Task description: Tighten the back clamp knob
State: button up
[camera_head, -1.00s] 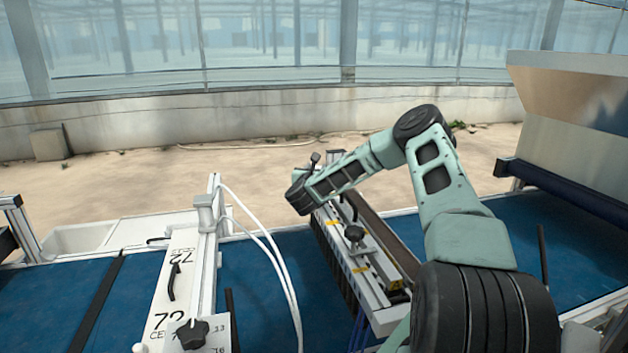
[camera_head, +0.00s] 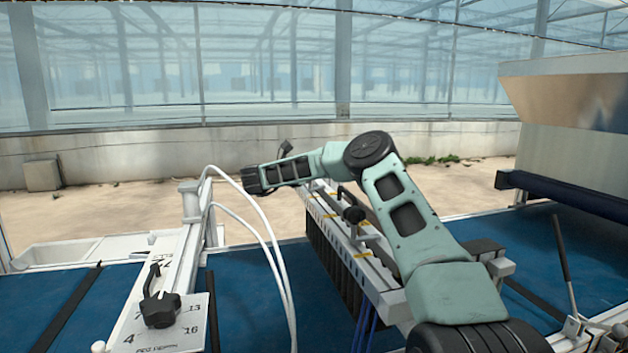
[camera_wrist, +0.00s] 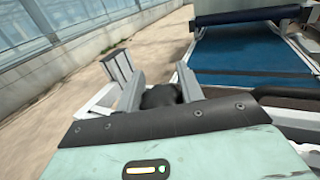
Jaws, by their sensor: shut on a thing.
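In the wrist view, my gripper (camera_wrist: 160,80) has its two grey fingers on either side of a dark rounded knob (camera_wrist: 161,97). It is shut on this knob, which I take to be the back clamp knob; the gripper's body hides its lower part. In the head view, the fingers and the held knob are hidden behind my wrist at the far end of the bar. Another black knob (camera_head: 354,215) stands upright on the seeder's bar (camera_head: 372,268), nearer to me and beside my forearm.
At the left, a white plate (camera_head: 150,337) with numbers carries a black knob (camera_head: 161,310). White hoses (camera_head: 272,262) arch between it and the bar. A metal hopper (camera_head: 570,100) stands at the right. The blue belt (camera_head: 245,290) runs below.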

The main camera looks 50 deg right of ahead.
jog(key=shift+g, duration=0.3)
jog(key=o, duration=1)
jog(key=shift+a+b, duration=0.1)
jog(key=shift+b, duration=0.2)
jog(key=w+a+b, duration=0.1)
jog(key=a+b, duration=0.1)
jog(key=a, duration=0.5)
jog(key=shift+b, duration=0.4)
jog(key=shift+w+a+r, duration=0.1)
